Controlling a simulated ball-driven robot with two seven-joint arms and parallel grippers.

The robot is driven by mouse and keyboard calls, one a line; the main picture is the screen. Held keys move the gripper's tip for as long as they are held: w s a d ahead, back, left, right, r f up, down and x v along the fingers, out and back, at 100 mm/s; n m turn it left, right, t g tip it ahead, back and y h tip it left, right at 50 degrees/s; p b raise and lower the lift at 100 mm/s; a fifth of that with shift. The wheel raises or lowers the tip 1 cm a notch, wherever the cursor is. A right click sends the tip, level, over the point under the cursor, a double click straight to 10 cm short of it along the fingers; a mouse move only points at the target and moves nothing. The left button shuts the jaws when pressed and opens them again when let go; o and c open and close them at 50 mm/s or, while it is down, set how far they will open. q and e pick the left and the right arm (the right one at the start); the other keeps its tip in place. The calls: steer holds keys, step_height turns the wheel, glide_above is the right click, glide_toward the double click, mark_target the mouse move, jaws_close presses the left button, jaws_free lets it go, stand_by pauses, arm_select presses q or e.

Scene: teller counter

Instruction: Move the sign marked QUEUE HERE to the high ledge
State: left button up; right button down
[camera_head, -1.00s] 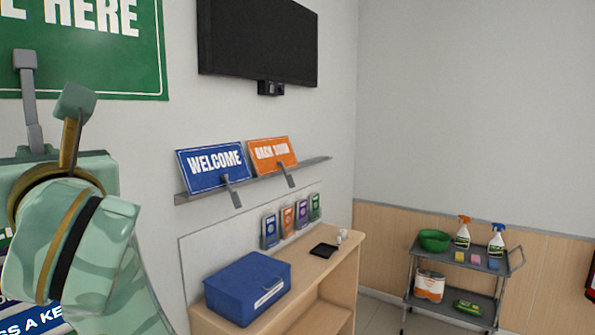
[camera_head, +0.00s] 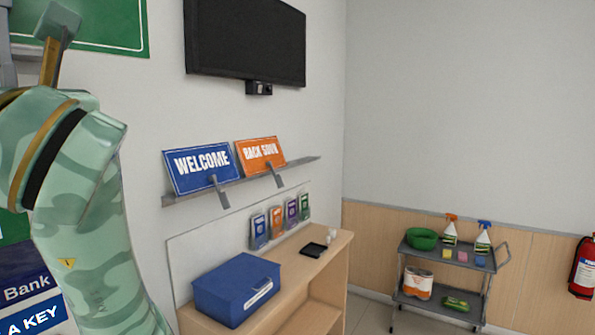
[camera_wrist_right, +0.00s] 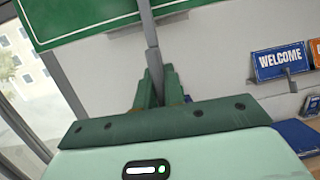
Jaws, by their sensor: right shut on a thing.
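The green sign (camera_head: 105,24) is in the top left of the head view, cut off by the frame edge; its lettering is out of view now. It also shows at the top of the right wrist view (camera_wrist_right: 95,15). My right gripper (camera_wrist_right: 157,88) is shut on the sign's grey stem and holds it up in the air. In the head view the gripper (camera_head: 28,55) is partly cut off at the left edge. The high ledge (camera_head: 240,183) is a narrow grey wall shelf, right of and lower in the picture than the sign. My left gripper is out of view.
The ledge bears a blue WELCOME sign (camera_head: 197,162) and an orange BACK SOON sign (camera_head: 260,153); a short bare stretch lies at its right end. A dark screen (camera_head: 245,40) hangs above. Below stand a desk (camera_head: 325,258) with a blue box (camera_head: 235,288) and a cart (camera_head: 452,262).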

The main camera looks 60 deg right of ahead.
mark_target(4, 35)
steer(key=shift+n+t+y, duration=0.3)
steer(key=shift+y, duration=0.1)
steer(key=shift+d+r, duration=0.15)
steer(key=shift+r, duration=3.1)
steer(key=shift+y, duration=0.3)
step_height(4, 35, up, 6)
steer(key=shift+w+d+r, duration=0.1)
steer(key=shift+w+r, duration=0.05)
steer(key=shift+r, duration=0.05)
